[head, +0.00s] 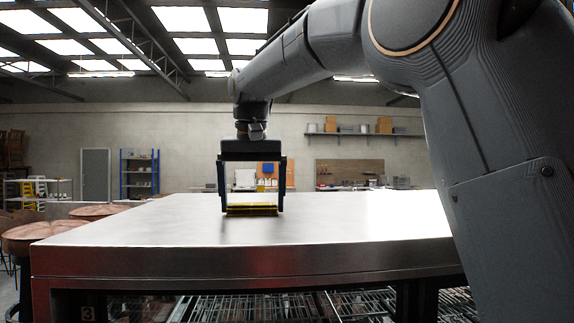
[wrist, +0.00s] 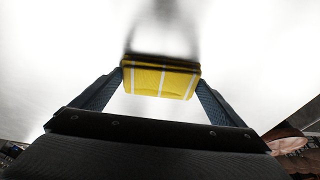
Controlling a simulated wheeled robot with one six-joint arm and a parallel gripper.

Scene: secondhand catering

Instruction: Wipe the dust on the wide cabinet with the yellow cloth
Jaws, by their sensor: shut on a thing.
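The yellow cloth (head: 252,210) is a folded pad with pale stripes, and it also shows in the wrist view (wrist: 160,80). My gripper (head: 252,203) is shut on the cloth, with one finger at each side of it. The cloth is at the metal top (head: 330,222) of the wide cabinet; I cannot tell whether it touches the surface or hangs just above it. The top is pale and shiny with bright glare. No dust can be made out on it in either view. A blurred dark reflection shows beyond the cloth in the wrist view.
Round brown stools (head: 40,232) stand to the left of the cabinet. Wire racks (head: 270,306) show below its top. A blue shelf unit (head: 139,173) and a grey door (head: 95,174) are at the far wall. The visible top around the cloth is clear.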

